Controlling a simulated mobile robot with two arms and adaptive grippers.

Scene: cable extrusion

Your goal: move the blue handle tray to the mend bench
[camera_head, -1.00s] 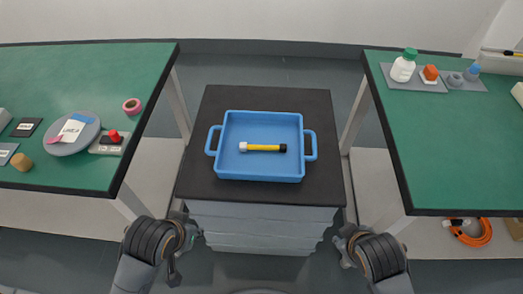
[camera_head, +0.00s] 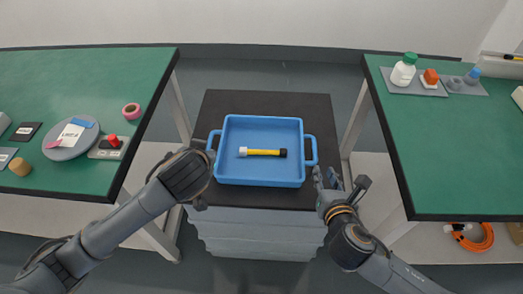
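The blue handle tray (camera_head: 262,177) sits flat on the black top of a grey drawer cabinet between two green benches. It has a loop handle on each side. A yellow stick with a white end and a black end (camera_head: 264,152) lies inside it. My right gripper (camera_head: 340,180) is at the cabinet's front right, beside the right handle and apart from it, with its fingers spread and nothing between them. My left gripper (camera_head: 196,203) is by the cabinet's left side, mostly hidden behind my own wrist. The frames do not label which bench is the mend bench.
The left bench (camera_head: 90,85) holds a grey disc (camera_head: 72,154), a red button box (camera_head: 110,147) and a pink tape roll (camera_head: 131,111). The right bench (camera_head: 450,150) has a white bottle (camera_head: 403,72) and small parts at the back; its middle is clear. Orange cable (camera_head: 475,237) lies below.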

